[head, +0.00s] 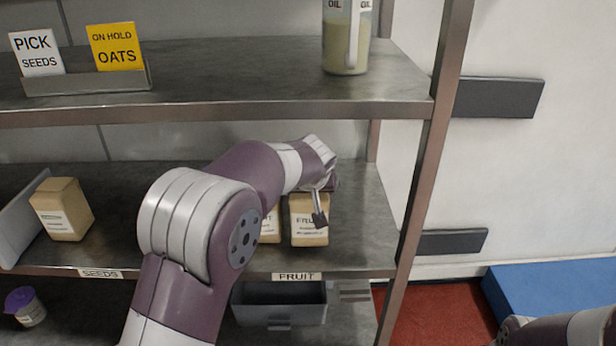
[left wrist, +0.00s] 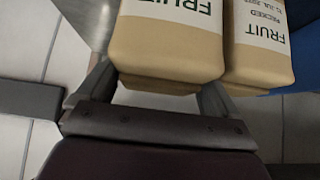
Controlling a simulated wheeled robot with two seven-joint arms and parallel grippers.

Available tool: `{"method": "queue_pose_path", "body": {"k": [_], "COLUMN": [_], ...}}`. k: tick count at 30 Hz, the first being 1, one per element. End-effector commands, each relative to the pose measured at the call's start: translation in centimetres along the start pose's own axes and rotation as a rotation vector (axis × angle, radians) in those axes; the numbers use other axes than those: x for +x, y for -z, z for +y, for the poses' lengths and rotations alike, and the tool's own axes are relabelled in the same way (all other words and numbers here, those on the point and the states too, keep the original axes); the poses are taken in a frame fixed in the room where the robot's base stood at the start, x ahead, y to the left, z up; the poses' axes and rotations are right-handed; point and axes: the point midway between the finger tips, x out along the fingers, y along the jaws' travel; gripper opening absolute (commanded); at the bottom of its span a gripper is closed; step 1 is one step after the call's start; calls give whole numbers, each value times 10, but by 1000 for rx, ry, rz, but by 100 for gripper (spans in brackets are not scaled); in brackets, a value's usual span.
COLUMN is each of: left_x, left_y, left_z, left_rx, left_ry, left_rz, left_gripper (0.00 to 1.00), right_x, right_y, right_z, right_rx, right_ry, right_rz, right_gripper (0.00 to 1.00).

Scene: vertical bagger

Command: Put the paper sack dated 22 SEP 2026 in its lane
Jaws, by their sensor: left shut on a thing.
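My left gripper (head: 318,205) is shut on a tan paper sack (head: 309,232) with a white FRUIT label, at the right of the middle shelf. The left wrist view shows this sack (left wrist: 168,52) upside down between the fingers (left wrist: 158,95); its date is out of frame. A second FRUIT sack (left wrist: 258,62) stands close beside it, with a small date line that I cannot read surely. In the head view this second sack (head: 270,228) is mostly hidden behind my arm. The FRUIT lane tag (head: 297,277) is on the shelf edge below them.
A tan sack (head: 62,208) stands above the SEEDS tag (head: 100,274), near a pale divider (head: 20,222). A grey bin (head: 280,302) and a purple-lidded jar (head: 27,306) are below. The upper shelf holds an oil container (head: 346,40) and PICK SEEDS (head: 36,52) and ON HOLD OATS (head: 116,46) cards.

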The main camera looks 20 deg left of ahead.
Motion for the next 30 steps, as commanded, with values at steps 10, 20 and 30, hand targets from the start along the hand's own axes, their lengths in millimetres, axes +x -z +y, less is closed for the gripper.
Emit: {"method": "queue_pose_path", "body": {"k": [10,20,30], "left_x": [28,41,43], "left_y": [37,26,24], "left_z": [0,0,0], "left_rx": [-3,0,0], "left_ry": [0,-1,0], "left_rz": [3,4,0], "left_gripper": [11,11,100], "right_x": [-11,-4,-2], "right_y": [1,0,0], "right_z": [0,0,0], "right_rx": [0,0,0], "right_ry": [0,0,0], "right_rz": [0,0,0], "right_gripper": [51,51,51]}}
